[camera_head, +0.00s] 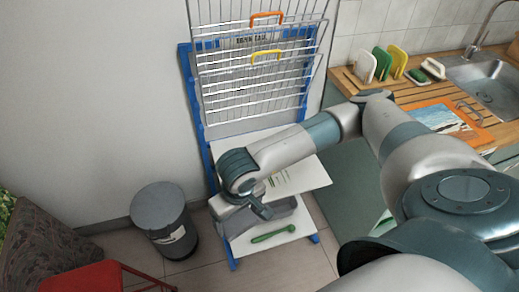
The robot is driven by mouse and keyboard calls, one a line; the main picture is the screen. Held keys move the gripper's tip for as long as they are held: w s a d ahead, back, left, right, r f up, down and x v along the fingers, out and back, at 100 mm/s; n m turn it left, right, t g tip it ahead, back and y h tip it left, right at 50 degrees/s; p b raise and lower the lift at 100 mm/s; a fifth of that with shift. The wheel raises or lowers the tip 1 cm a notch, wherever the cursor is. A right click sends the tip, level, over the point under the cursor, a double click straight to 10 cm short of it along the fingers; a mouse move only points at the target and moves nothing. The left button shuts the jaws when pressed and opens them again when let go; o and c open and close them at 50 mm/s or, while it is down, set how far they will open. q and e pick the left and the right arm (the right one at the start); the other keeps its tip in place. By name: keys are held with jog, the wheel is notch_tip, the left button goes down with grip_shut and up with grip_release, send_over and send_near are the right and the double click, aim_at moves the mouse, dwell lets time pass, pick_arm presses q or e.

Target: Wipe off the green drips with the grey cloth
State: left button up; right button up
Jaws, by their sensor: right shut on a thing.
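My right gripper (250,203) reaches down from the right over the front edge of a white shelf board (310,176) of the blue rack. It is shut on the grey cloth (275,214), which hangs below it and shows as a grey patch. The gripper covers part of the cloth. Green drips (279,181) show as thin streaks on the white board, just right of and behind the gripper. My wrist hides the left part of that board. My left gripper is not in view.
A green long-handled tool (272,233) lies on the lower white board. The wire racks (262,90) stand above the boards. A dark bin (163,215) is to the left, with a red chair (85,277) in front. A wooden counter (415,92) with a sink is right.

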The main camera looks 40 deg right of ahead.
jog(key=shift+w+d+f+m, duration=0.15)
jog(key=shift+w+f+m, duration=0.1)
jog(key=shift+w+m, duration=0.25)
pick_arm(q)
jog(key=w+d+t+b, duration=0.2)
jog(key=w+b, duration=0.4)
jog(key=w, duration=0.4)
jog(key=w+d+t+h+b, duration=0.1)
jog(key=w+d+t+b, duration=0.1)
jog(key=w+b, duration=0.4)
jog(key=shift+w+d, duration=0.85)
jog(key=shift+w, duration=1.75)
pick_arm(e)
jog(key=w+d+f+n+g, duration=0.1)
jog(key=w+d+f+n, duration=0.3)
jog(key=n, duration=0.7)
jog(key=w+d+f+n+g, duration=0.1)
jog(key=w+d+f+n, duration=0.3)
jog(key=w+d+n, duration=0.4)
jog(key=w+d+f+n, duration=0.4)
jog(key=w+d+n, duration=0.2)
jog(key=d+n, duration=0.4)
jog(key=shift+w+d+f+n+g, duration=0.2)
jog(key=shift+w+d+n+g, duration=0.15)
jog(key=shift+n, duration=1.75)
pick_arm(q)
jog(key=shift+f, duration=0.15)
pick_arm(e)
jog(key=shift+a+f, duration=0.1)
